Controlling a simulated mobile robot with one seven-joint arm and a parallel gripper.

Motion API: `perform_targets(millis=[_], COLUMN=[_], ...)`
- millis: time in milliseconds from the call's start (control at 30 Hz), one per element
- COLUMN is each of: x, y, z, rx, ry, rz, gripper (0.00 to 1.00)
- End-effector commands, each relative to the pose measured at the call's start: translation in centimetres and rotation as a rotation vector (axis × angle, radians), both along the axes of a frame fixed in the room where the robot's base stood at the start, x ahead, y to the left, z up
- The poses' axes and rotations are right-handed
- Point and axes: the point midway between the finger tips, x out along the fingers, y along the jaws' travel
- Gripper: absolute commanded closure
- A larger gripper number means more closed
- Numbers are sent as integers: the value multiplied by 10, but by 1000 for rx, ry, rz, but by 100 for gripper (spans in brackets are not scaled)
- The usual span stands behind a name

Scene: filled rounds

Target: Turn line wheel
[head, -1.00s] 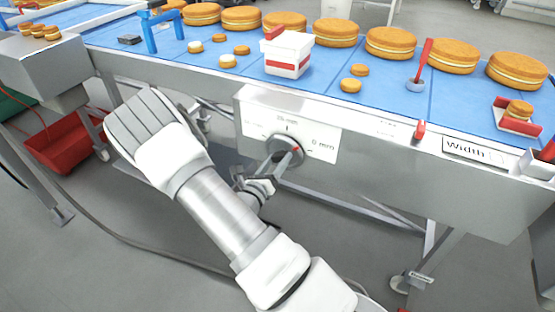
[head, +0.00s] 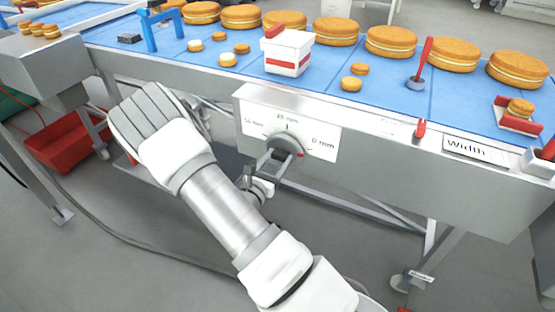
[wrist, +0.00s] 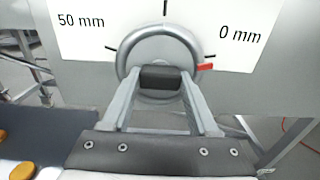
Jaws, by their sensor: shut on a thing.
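The line wheel (head: 288,137) is a grey round knob on a white dial plate on the front of the conveyor frame. In the wrist view the wheel (wrist: 160,33) shows as a grey ring with a red pointer (wrist: 205,67) at its right, just below the 0 mm label. My gripper (head: 277,153) reaches up to the wheel from below. In the wrist view its two fingers (wrist: 160,82) lie at either side of a dark bar across the wheel's middle, shut on the wheel. The fingertip contact is partly hidden.
The dial plate (head: 323,146) carries 50 mm at left and 0 mm at right. The blue belt (head: 215,80) above holds several cakes and a white box (head: 288,57). A red crate (head: 65,145) stands at the left. Frame legs and bars run beneath the belt.

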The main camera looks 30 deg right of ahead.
Motion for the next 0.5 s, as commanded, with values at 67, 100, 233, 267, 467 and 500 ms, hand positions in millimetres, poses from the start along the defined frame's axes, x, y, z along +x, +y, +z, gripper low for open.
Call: perform_targets(millis=[67,100,233,267,467,500], x=[0,0,0,0,0,0], y=[0,0,0,1,0,0], z=[0,0,0,0,0,0], rx=[4,4,4,4,3,3], ry=[-3,-3,-3,-3,-3,-3], rz=[0,0,0,0,0,0], gripper=[95,95,95,95,13,10])
